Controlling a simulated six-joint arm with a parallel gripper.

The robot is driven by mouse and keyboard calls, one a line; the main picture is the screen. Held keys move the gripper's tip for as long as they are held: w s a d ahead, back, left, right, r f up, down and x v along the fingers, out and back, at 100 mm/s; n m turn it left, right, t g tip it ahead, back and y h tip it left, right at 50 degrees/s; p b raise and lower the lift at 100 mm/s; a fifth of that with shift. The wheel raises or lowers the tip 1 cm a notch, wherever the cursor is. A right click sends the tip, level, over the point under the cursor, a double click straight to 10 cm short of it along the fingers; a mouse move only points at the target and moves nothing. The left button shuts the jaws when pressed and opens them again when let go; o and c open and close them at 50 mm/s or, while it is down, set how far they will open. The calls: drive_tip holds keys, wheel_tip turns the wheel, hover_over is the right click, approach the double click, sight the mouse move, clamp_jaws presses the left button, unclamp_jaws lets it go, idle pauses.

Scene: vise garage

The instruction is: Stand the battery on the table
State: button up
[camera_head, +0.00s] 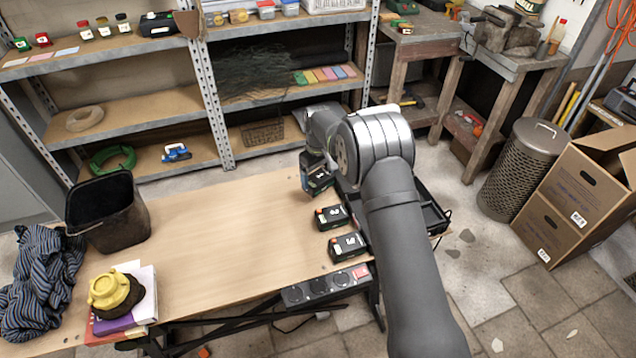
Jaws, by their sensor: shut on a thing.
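A dark battery (320,184) with green and orange marks is in my gripper (315,168), at the far right part of the wooden table (220,235). My gripper is shut on it, and the jaws and wrist hide part of it. I cannot tell whether its lower end touches the table. Two similar black batteries, one (332,217) behind the other (347,247), sit on the table's right side, nearer the camera than the held one.
A black tray (430,214) lies right of the batteries, partly behind my arm. A black bin (105,212), a striped cloth (38,285) and a yellow object (110,289) on books occupy the left end. The table's middle is clear. A power strip (320,287) hangs below the front edge.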

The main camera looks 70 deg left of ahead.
sight(318, 177)
drive_tip(key=shift+f, duration=1.95)
drive_tip(key=shift+f, duration=0.1)
drive_tip(key=o, duration=1.1)
drive_tip(key=shift+f, duration=0.1)
wheel_tip(318, 177, up, 12)
drive_tip(key=shift+r, duration=0.15)
wheel_tip(318, 177, down, 12)
drive_tip(key=shift+r, duration=1.7)
